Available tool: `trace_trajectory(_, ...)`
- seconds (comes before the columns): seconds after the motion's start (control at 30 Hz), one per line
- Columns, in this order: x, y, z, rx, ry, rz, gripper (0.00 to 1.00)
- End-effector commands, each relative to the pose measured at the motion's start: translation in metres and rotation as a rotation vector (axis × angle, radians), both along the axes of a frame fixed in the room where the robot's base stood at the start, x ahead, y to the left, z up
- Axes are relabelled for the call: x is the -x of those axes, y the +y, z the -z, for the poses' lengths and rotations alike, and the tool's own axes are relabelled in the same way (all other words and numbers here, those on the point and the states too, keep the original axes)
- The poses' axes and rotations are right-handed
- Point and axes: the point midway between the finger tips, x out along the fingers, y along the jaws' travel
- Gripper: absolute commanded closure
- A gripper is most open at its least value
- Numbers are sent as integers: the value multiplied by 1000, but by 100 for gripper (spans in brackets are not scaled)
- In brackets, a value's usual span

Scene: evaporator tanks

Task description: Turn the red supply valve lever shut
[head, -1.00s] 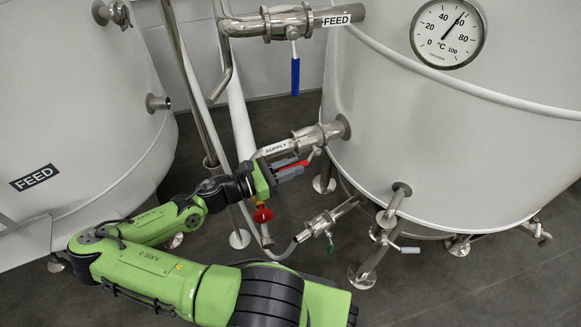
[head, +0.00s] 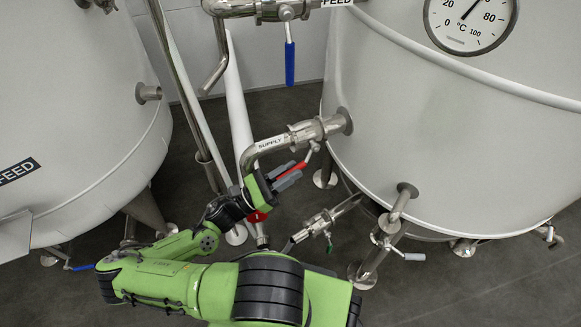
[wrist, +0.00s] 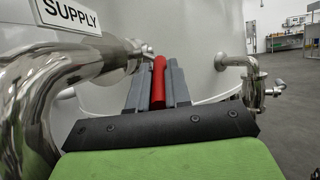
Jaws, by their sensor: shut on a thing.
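The red supply valve lever (wrist: 158,82) lies between the two grey fingers of my gripper (wrist: 157,88) in the wrist view. The fingers are shut on it. In the head view my gripper (head: 287,179) is just below the pipe marked SUPPLY, and the red lever (head: 292,170) shows at its fingers. The lever runs from the fingers up to the supply valve (head: 310,132) on the right tank. The SUPPLY label (wrist: 67,15) is at the top left of the wrist view. The lever's end inside the gripper is partly hidden.
The supply pipe (wrist: 60,85) bends close on the left of my gripper in the wrist view. A blue lever (head: 290,63) hangs above. A lower valve with a green handle (head: 329,243) and a drain pipe (head: 398,206) are to the right. The right tank (head: 450,120) stands behind.

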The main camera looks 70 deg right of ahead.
Motion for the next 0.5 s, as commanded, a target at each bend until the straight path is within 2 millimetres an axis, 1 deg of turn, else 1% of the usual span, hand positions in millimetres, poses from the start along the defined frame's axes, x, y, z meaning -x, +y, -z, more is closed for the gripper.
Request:
trace_trajectory(0.03,0,0,5,14,18,-1,100)
trace_trajectory(0.1,0,0,7,33,39,-2,100)
trace_trajectory(0.5,0,0,10,71,84,0,100)
